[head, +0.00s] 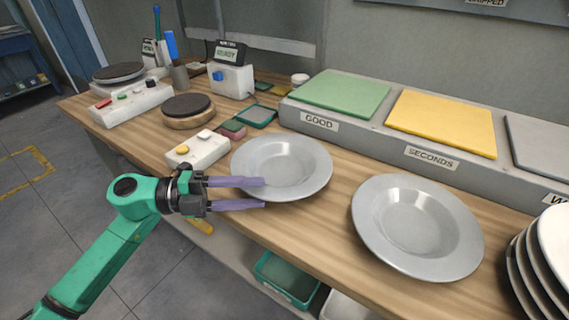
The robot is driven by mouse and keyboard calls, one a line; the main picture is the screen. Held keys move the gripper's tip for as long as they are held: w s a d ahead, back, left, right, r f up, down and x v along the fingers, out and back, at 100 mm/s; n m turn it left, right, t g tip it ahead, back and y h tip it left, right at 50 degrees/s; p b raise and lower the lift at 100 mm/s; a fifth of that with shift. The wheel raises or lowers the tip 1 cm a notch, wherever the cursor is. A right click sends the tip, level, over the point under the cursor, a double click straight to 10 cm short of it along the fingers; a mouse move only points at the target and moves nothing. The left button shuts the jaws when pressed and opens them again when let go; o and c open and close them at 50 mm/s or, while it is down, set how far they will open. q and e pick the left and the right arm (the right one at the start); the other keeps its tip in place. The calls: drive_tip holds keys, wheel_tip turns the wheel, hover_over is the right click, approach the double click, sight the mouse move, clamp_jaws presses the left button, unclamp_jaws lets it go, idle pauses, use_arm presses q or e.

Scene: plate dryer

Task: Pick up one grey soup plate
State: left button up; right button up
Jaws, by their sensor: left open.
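Two grey soup plates lie apart on the wooden bench. The left grey soup plate (288,163) is near the bench's front edge. The right grey soup plate (417,228) lies to its right, closer to me. My left gripper (263,193) is open, with its two purple fingers at the left plate's near-left rim. One finger overlaps the rim in the picture and the other is just below it. I cannot tell whether they touch the plate. My right gripper is not in view.
A stack of plates (551,262) stands at the right edge. Behind are bays marked GOOD (319,121) and SECONDS (432,158). A white button box (198,149) stands left of the left plate. A green bin (287,278) sits below the bench.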

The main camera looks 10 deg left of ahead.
sight(289, 192)
use_arm(q)
drive_tip(key=p+x, duration=0.1)
drive_tip(key=x, duration=0.3)
drive_tip(key=shift+d+r, duration=0.1)
drive_tip(key=shift+w+d+f, duration=0.2)
drive_tip(key=shift+d, duration=0.1)
drive_tip(key=shift+s+a, duration=0.1)
drive_tip(key=shift+s, duration=0.05)
clamp_jaws()
drive_tip(key=shift+r, duration=0.1)
idle(0.7)
